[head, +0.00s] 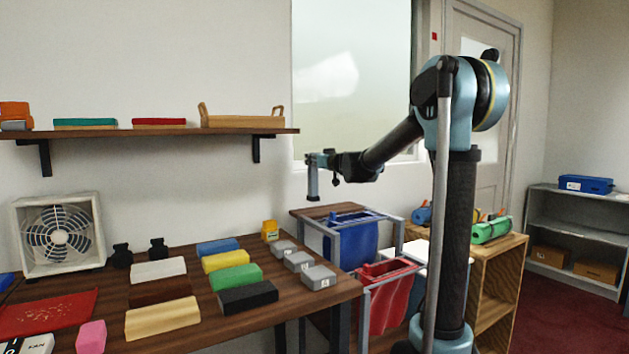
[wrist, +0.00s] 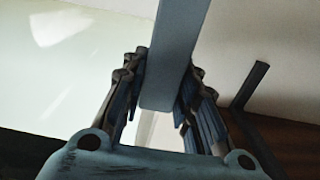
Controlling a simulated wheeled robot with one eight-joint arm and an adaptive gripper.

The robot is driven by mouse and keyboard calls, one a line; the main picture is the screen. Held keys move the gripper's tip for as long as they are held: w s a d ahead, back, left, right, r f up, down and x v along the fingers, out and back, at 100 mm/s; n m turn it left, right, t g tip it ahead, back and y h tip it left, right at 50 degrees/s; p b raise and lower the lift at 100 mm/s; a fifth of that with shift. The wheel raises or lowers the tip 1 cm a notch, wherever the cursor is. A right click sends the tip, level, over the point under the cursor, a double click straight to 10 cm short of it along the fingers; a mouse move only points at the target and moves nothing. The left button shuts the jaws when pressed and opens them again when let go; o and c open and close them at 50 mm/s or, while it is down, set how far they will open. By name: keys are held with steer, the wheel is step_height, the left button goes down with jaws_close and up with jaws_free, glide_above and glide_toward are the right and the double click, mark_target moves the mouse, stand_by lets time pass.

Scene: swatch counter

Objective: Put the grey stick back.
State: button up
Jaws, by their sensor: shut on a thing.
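My gripper (head: 321,160) is at the end of the outstretched arm, in the air in front of the wall and window, beyond the right end of the counter. It is shut on a plain grey stick (head: 313,184), which hangs roughly upright below the fingers, clear of any surface. In the wrist view the grey stick (wrist: 172,55) runs between the two dark fingers of my gripper (wrist: 165,75). The counter (head: 130,290) carries rows of coloured blocks, including a black one (head: 248,297) and a green one (head: 236,277). I cannot tell which spot is the stick's own.
Several small grey blocks (head: 318,277) line the counter's right edge. Blue (head: 355,243) and red (head: 390,300) bins hang in grey frames beside it. A wall shelf (head: 150,133) overhangs the counter's back, with a wooden tray (head: 241,121) near its right end. A fan (head: 60,237) stands left.

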mark_target(315, 171)
steer(key=shift+f, duration=2.4)
steer(key=o, duration=1)
steer(key=shift+c, duration=0.2)
steer(key=shift+d, duration=0.1)
steer(key=v, duration=1.2)
